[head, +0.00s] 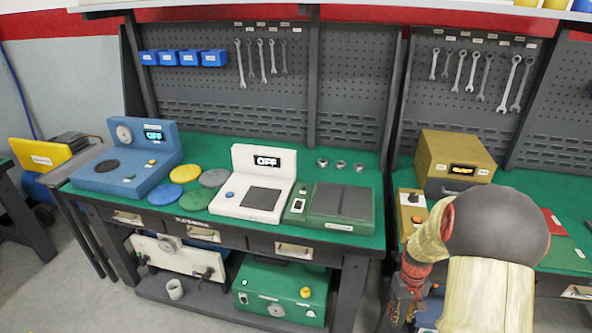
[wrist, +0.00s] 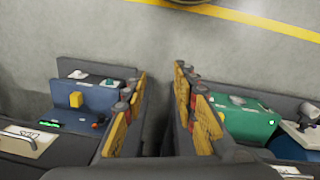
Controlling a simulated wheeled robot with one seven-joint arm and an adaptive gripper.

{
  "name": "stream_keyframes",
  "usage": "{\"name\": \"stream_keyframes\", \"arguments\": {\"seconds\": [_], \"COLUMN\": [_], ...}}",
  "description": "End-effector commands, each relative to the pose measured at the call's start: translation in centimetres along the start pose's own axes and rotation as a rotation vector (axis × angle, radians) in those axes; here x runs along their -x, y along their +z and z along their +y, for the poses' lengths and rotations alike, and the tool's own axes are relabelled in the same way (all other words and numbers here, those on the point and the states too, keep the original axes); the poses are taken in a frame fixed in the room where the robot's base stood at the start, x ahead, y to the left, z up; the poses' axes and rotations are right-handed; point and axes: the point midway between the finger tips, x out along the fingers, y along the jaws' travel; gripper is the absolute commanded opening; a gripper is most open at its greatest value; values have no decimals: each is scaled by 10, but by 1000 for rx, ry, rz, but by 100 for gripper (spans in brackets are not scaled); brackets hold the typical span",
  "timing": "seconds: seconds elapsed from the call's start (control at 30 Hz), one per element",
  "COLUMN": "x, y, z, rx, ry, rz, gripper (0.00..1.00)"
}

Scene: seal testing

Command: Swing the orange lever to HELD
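In the wrist view, a small orange lever with a dark end (wrist: 99,123) shows on a blue unit (wrist: 98,98), left of my fingers. The unit also bears a yellow block (wrist: 76,99) and a lit green strip. The lever's setting and any HELD mark are too small to read. My gripper (wrist: 162,100) is open, with a clear gap between its yellow-padded fingers and nothing held. In the head view, my gripper (head: 403,300) hangs low in front of the right bench, and my arm hides most of what lies behind it. The lever cannot be made out there.
A green box (wrist: 240,122) stands right of my fingers in the wrist view. In the head view, a bench (head: 225,140) carries several test units, with a green case (head: 282,290) on its lower shelf. A tan OFF unit (head: 452,160) stands on the right bench.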

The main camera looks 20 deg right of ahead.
Motion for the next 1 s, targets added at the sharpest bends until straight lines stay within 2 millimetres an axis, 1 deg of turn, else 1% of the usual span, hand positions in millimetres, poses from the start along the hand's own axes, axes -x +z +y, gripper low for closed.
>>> {"name": "stream_keyframes", "arguments": {"seconds": [0.03, 0.07, 0.1, 0.17, 0.2, 0.27, 0.3, 0.4, 0.5, 0.6, 0.67, 0.7, 0.77, 0.8, 0.83, 0.9, 1.0], "x": [35, 51, 72, 102, 120, 145, 161, 196, 227, 257, 274, 287, 307, 321, 331, 343, 347], "y": [10, 17, 27, 44, 56, 75, 87, 117, 144, 164, 175, 180, 186, 188, 190, 196, 200], "z": [-19, -30, -43, -63, -76, -94, -106, -132, -155, -175, -186, -193, -202, -208, -212, -220, -228], "rx": [-18, -32, -48, -62, -68, -67, -61, -22, 42, 111, 154, 181, 220, 244, 260, 296, 326], "ry": [1, -1, -2, -4, -6, -10, -12, -20, -29, -41, -51, -58, -69, -78, -85, -97, -105], "rz": [9, 11, 15, 24, 33, 50, 65, 114, 185, 285, 348, 391, 454, 495, 521, 557, 568], "gripper": [28, 28, 28, 28, 28, 28, 28, 28, 28, 28, 28, 28, 28, 28, 28, 28, 28]}}
